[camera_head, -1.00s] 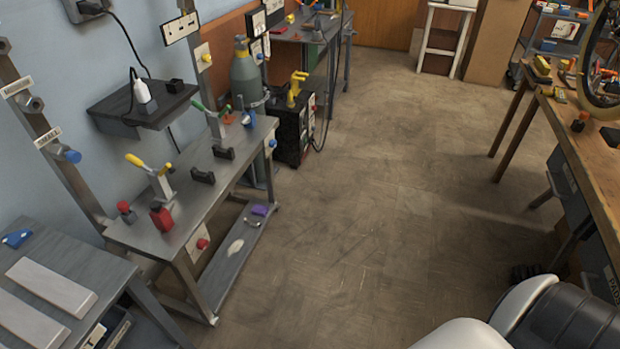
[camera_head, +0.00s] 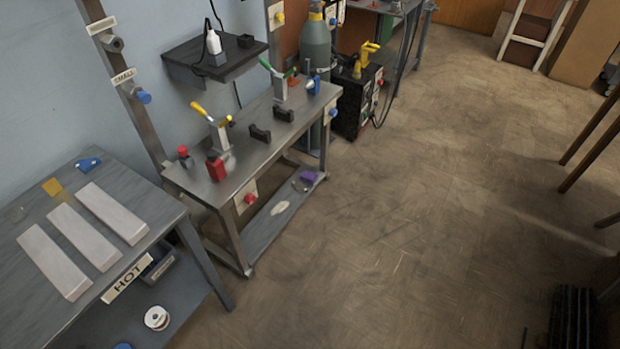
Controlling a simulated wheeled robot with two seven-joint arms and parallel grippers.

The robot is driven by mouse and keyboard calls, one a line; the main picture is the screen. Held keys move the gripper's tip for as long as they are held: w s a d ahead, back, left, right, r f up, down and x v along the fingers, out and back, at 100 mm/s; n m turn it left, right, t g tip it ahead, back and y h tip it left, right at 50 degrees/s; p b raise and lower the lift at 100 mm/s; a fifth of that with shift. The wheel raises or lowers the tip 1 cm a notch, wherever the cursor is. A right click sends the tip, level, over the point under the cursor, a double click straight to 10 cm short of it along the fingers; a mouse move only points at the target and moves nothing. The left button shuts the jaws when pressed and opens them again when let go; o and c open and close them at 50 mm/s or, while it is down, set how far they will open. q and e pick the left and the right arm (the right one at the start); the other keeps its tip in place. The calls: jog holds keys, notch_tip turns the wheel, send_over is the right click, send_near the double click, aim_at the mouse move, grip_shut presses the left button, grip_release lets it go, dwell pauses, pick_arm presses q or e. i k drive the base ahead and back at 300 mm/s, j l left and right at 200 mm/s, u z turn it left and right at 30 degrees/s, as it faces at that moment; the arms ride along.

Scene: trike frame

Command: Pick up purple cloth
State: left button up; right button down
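The purple cloth (camera_head: 309,176) is a small purple patch at the far right end of the low shelf (camera_head: 262,222) under the metal welding table (camera_head: 239,165). It lies beside a small curved metal item (camera_head: 300,186) and a pale patch (camera_head: 280,208) on the same shelf. Neither of my grippers shows in the head view, so I cannot see whether they are open or shut.
A table marked HOT (camera_head: 134,208) with pale bars stands at the left front. A gas cylinder (camera_head: 316,55) and a black welding machine (camera_head: 352,100) stand behind the welding table.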

aim_at(309, 176)
jog(key=u, duration=0.4)
jog(key=i+l+u, duration=0.5)
jog(key=l, duration=0.2)
jog(key=i+l+u, duration=0.25)
jog(key=l, duration=0.15)
jog(key=k, duration=0.1)
